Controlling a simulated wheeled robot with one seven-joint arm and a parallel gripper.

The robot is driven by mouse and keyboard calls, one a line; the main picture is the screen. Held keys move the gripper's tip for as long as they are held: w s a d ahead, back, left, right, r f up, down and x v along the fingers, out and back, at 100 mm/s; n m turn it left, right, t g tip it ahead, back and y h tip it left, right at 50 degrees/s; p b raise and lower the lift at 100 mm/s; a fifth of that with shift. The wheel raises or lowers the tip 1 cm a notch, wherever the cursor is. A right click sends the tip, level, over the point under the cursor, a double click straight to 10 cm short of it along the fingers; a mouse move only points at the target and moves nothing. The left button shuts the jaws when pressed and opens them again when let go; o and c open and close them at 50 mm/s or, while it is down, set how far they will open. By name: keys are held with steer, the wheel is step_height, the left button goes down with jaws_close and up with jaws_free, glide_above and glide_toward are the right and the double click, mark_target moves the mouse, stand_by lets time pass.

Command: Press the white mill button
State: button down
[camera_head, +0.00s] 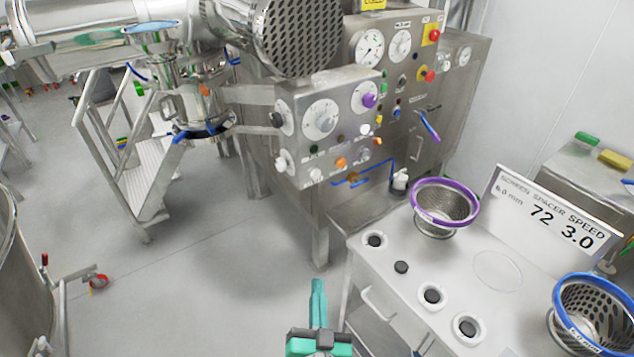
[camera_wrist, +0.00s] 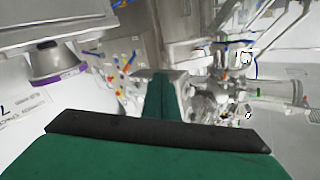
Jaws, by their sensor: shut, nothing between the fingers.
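The mill's steel control panel (camera_head: 301,113) stands at the upper middle of the head view, with dials, coloured knobs and small buttons. A small white button (camera_head: 366,130) shows on its right part, below the purple knob (camera_head: 369,100); I cannot read its label. Another pale knob (camera_head: 316,174) sits at the panel's lower edge. My gripper (camera_head: 318,284) is at the bottom middle, well short of the panel and apart from it. Its green fingers are shut and empty. In the wrist view my gripper (camera_wrist: 161,82) points toward blurred machinery, and no white button can be told there.
Steel steps (camera_head: 135,160) stand at left. The floor before the panel is clear.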

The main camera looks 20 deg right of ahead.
steer(key=w+d+r+m+h, duration=0.2)
steer(key=w+d+r+m, duration=0.1)
steer(key=r, duration=0.4)
steer(key=w+d+r+m+h, duration=0.1)
steer(key=w+d+r+m, duration=0.1)
steer(key=w+d+r, duration=0.4)
steer(key=shift+w+d+r+m+h, duration=0.3)
steer(key=shift+w+r+m+h, duration=0.1)
steer(key=shift+w+r, duration=0.45)
steer(key=shift+w, duration=0.1)
glide_toward(316, 174)
steer(key=w+d, duration=0.4)
steer(key=shift+d+r, duration=0.2)
steer(key=shift+d, duration=0.2)
steer(key=shift+w, duration=0.15)
steer(key=shift+d, duration=0.1)
stand_by(0.4)
steer(key=shift+w+a, duration=0.3)
steer(key=shift+w, duration=0.05)
